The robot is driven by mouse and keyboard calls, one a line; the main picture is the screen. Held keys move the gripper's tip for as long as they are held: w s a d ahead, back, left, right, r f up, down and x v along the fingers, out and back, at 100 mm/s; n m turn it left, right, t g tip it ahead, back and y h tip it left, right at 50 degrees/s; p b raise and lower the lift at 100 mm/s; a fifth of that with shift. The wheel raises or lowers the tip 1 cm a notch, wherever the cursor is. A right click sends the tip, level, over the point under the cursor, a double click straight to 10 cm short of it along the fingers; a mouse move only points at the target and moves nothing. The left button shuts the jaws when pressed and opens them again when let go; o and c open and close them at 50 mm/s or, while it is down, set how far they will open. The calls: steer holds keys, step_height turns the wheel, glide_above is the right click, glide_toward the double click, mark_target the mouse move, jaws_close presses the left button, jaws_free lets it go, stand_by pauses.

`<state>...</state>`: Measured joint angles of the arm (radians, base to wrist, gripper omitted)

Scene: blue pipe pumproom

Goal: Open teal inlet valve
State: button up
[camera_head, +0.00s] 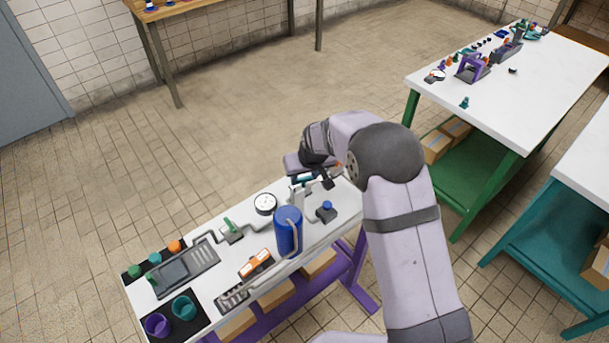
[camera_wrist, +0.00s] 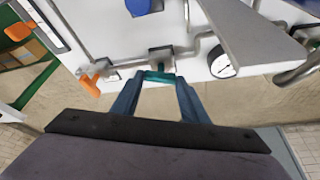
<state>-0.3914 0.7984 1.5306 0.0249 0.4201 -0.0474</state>
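The teal valve handle (camera_wrist: 159,76) is a short bar on a pipe fitting, in the upper middle of the wrist view. My gripper (camera_wrist: 160,80) reaches up to it, with one blue-grey finger on each side of the handle. The fingertips are apart, with the handle spanning most of the gap. I cannot tell whether they press on it. In the head view my gripper (camera_head: 318,182) is over the far right end of the white pump bench (camera_head: 208,290), partly hidden by my arm.
An orange-handled valve (camera_wrist: 88,82) sits left of the teal one. A round gauge (camera_wrist: 223,62) is to its right. On the bench, a blue cylinder (camera_head: 288,232), a green-handled valve (camera_head: 231,229) and an orange-fronted box (camera_head: 256,263) stand close together. Open floor lies behind.

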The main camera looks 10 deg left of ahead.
steer(key=shift+d, duration=0.1)
steer(key=n+b, duration=0.2)
steer(key=n+y+b, duration=0.1)
steer(key=b, duration=0.1)
steer(key=shift+w+f+g, duration=0.1)
steer(key=shift+f+g, duration=0.15)
steer(key=shift+g, duration=0.05)
steer(key=shift+d+r+n+y+b, duration=0.1)
steer(key=shift+r+n+y+b, duration=0.2)
steer(key=shift+n+b, duration=0.4)
steer(key=shift+g, duration=0.3)
steer(key=o, duration=1.1)
steer(key=shift+c, duration=0.2)
steer(key=b+v, duration=0.1)
steer(key=v, duration=0.6)
steer(key=shift+r, duration=0.1)
